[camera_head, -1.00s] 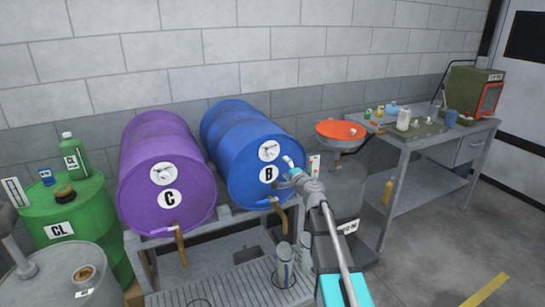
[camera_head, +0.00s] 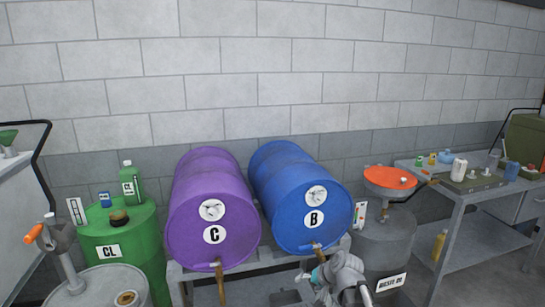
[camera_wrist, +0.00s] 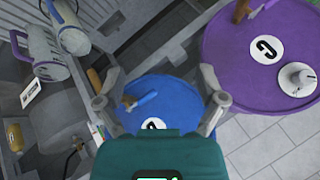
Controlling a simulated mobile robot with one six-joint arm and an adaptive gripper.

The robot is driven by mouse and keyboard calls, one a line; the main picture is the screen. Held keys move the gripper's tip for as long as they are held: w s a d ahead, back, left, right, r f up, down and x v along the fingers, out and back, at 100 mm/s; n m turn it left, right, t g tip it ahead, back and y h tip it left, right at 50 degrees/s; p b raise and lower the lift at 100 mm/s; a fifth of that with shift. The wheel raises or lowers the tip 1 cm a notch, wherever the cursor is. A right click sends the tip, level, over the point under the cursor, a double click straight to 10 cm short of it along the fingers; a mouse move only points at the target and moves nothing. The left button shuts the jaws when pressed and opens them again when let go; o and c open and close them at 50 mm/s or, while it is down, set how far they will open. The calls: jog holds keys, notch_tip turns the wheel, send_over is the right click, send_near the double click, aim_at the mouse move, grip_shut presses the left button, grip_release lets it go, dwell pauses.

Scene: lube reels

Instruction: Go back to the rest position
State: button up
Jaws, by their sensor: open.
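My gripper is open and empty; its two fingers stand wide apart in the wrist view (camera_wrist: 160,78). Between and beyond them show the blue drum B (camera_wrist: 168,98) and its tap. In the head view only part of my arm's end shows at the bottom, in front of the blue drum B (camera_head: 298,200), and the fingers cannot be made out. The purple drum C (camera_head: 208,200) lies to the left of the blue drum; it fills the upper right of the wrist view (camera_wrist: 245,60).
A green drum CL (camera_head: 125,245) and a grey drum with an orange-handled pump (camera_head: 35,233) stand at the left. Right of the blue drum is a waste-oil drum with an orange funnel (camera_head: 390,178), then a workbench (camera_head: 425,180). Jugs (camera_wrist: 72,40) show at upper left in the wrist view.

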jog(key=s+d+f+n+g+h, duration=0.1)
jog(key=s+d+g+h, duration=0.1)
jog(key=s, duration=0.5)
jog(key=s+d+f+n+g+h+p, duration=0.1)
jog(key=s+d+f+g+h, duration=0.1)
jog(key=s, duration=0.5)
jog(key=shift+d+g+h, duration=0.6)
jog(key=shift+d+h, duration=0.3)
